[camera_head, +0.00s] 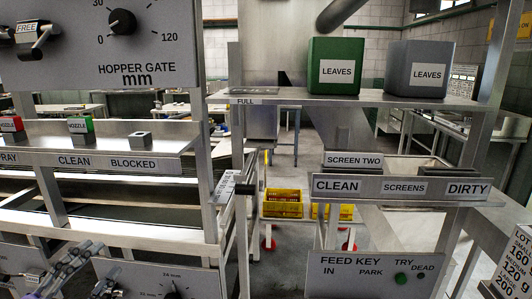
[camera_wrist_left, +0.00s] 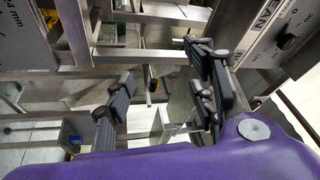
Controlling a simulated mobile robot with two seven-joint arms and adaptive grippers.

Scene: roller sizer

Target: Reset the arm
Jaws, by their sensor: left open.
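My left gripper (camera_head: 96,266) is low at the bottom left of the head view, in front of the lower dial panels, and only partly in frame. In the left wrist view the left gripper (camera_wrist_left: 162,95) has its dark fingers spread wide on both sides, with nothing between them. Metal frame bars show beyond the gap. The purple part along the bottom of that view is mine. My right gripper is in neither view.
The hopper gate panel (camera_head: 165,40) hangs at upper left above the nozzle shelf (camera_head: 170,140). A green leaves bin (camera_head: 335,50) and a grey one (camera_head: 420,55) stand on the upper right shelf. The feed key panel (camera_head: 365,284) is at lower right. Yellow crates (camera_head: 283,208) lie behind.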

